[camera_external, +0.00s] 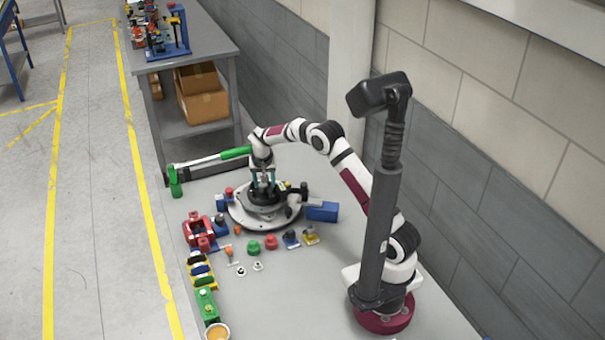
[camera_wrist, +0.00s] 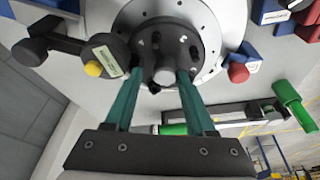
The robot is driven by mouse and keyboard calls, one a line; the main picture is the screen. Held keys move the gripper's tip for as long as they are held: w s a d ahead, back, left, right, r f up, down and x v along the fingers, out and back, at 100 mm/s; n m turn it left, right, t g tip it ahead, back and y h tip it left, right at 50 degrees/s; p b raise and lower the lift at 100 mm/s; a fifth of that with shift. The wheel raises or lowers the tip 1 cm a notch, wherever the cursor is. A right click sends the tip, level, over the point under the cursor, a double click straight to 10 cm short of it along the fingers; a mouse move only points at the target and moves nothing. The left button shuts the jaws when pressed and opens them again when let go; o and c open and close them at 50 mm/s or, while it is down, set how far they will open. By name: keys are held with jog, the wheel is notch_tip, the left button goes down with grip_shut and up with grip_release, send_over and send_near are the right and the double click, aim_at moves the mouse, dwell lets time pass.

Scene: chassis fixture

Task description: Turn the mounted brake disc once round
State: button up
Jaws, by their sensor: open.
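The mounted brake disc is a round, light metal plate (camera_external: 240,216) with a dark central hub (camera_external: 264,198), lying flat on the bench. In the wrist view, the pale disc rim (camera_wrist: 215,22) has small holes, and the dark hub (camera_wrist: 168,45) has bolts and a central stub. My gripper (camera_external: 264,184) points down over the hub. In the wrist view, its two teal fingers (camera_wrist: 160,78) are apart, one on each side of the hub's stub. I cannot tell whether either finger touches it.
A green-headed hammer (camera_external: 175,181) extends left behind my gripper.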

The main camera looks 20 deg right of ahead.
jog(key=m, duration=0.3)
jog(key=m+g+h, duration=0.1)
jog(key=m, duration=0.2)
jog(key=shift+f+m+h, duration=0.1)
jog(key=shift+m+h, duration=0.2)
jog(key=m+g, duration=0.1)
jog(key=m, duration=0.2)
jog(key=shift+m, duration=0.3)
jog(key=m+g, duration=0.1)
jog(key=m, duration=0.3)
jog(key=shift+h, duration=0.3)
jog(key=c, duration=0.8)
jog(key=shift+s, duration=0.1)
grip_shut()
jog(key=shift+o, duration=0.3)
grip_release()
jog(key=shift+s+a, duration=0.1)
jog(key=shift+a, duration=0.05)
jog(key=shift+c, duration=0.2)
